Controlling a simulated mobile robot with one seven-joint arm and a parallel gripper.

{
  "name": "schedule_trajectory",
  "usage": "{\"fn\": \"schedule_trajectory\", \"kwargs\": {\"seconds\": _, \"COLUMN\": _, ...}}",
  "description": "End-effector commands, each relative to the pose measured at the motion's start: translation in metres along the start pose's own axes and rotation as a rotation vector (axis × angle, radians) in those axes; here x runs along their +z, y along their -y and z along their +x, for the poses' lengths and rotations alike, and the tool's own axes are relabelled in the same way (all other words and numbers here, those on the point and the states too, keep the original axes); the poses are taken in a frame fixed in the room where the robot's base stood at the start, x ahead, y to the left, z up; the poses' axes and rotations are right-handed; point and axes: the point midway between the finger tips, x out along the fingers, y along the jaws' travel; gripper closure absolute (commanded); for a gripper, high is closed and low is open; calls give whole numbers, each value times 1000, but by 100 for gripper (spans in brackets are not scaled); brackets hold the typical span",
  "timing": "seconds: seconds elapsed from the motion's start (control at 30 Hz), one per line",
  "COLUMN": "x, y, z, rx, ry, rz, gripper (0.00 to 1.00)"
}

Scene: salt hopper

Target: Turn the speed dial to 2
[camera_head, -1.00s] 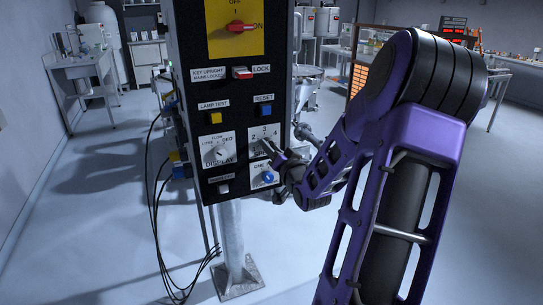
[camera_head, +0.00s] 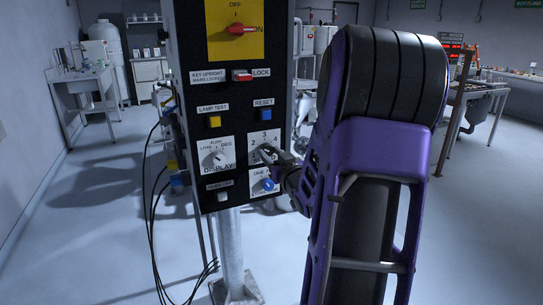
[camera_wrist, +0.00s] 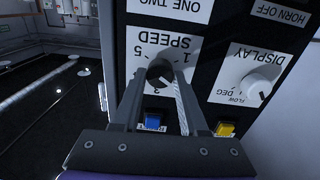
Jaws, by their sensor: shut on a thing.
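The speed dial (camera_wrist: 160,70) is a dark round knob on a white plate (camera_wrist: 190,35) marked SPEED, upside down in the wrist view. The numbers 1, 3 and 5 show around it there; 2, 3 and 4 show in the head view. My gripper (camera_wrist: 161,82) has one finger on each side of the knob and is shut on it. I cannot tell which number the dial points to.
The display dial (camera_head: 218,158) sits left of the speed plate. A blue ONE/TWO knob (camera_head: 268,184) is just below. The blue reset button (camera_head: 265,115), yellow lamp test button (camera_head: 214,121) and red main switch (camera_head: 241,29) are above. Cables hang at the panel's left.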

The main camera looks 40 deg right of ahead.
Motion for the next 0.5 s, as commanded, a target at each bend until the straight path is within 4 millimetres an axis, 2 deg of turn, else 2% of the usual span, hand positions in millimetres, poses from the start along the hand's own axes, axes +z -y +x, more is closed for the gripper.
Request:
{"fn": "schedule_trajectory", "kwargs": {"seconds": 0.43, "x": -4, "y": 0, "z": 1, "rx": 0, "ry": -10, "rz": -12, "gripper": 100}}
{"fn": "schedule_trajectory", "kwargs": {"seconds": 0.47, "x": -4, "y": -1, "z": 1, "rx": 1, "ry": -10, "rz": -12, "gripper": 54}}
{"fn": "schedule_trajectory", "kwargs": {"seconds": 0.5, "x": -4, "y": 0, "z": 1, "rx": 0, "ry": -9, "rz": -12, "gripper": 47}}
